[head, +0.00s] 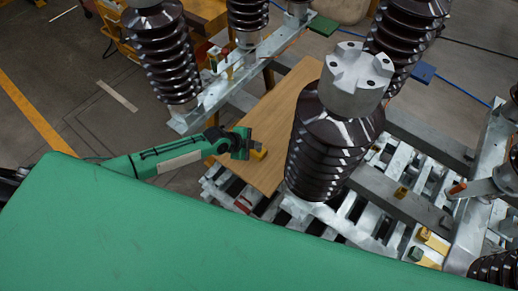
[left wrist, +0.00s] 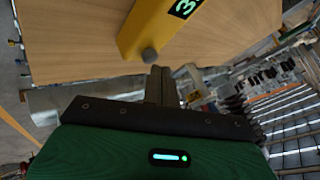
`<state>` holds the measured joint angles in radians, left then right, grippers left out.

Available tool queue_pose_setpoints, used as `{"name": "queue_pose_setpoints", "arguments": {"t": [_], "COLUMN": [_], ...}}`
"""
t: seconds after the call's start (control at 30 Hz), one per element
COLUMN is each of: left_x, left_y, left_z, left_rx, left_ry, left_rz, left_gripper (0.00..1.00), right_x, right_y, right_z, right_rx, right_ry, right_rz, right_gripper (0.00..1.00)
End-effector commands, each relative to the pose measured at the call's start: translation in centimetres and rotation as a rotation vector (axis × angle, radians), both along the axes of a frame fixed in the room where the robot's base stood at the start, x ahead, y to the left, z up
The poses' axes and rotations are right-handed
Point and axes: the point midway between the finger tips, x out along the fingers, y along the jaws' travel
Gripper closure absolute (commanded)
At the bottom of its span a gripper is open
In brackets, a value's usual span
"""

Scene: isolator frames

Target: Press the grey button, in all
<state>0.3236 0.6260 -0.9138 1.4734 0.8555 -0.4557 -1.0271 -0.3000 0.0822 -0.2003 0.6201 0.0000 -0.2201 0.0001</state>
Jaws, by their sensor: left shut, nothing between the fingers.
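A yellow box (left wrist: 150,28) with a green "3" on a dark display stands by the wooden board in the left wrist view. The grey button (left wrist: 150,55) sticks out of its near end. In the head view the yellow box (head: 259,154) is partly hidden behind my left gripper (head: 243,144). In the left wrist view my left gripper (left wrist: 160,70) is shut and empty, its fingertips just below the button in the picture and slightly to its right. I cannot tell whether they touch it. My right gripper is not in view.
The wooden board (head: 272,122) lies among metal frames. A large brown ribbed isolator (head: 335,155) with a grey cap stands right of my left gripper. Another isolator (head: 162,60) stands behind my left arm. Slatted metal structure (head: 355,215) fills the lower right.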

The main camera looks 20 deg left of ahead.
Motion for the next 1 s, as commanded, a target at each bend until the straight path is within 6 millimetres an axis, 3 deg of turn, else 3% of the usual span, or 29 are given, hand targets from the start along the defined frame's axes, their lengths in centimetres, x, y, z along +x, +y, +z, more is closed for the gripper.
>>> {"name": "queue_pose_setpoints", "arguments": {"t": [1.0], "left_x": [-0.02], "left_y": [-0.01], "left_z": [-0.81], "left_rx": [0.001], "left_ry": [-0.001], "left_rz": [-0.001], "left_gripper": [1.00], "right_x": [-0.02], "right_y": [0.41], "right_z": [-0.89], "right_rx": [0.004], "right_ry": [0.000], "right_rz": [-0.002], "right_gripper": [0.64]}}
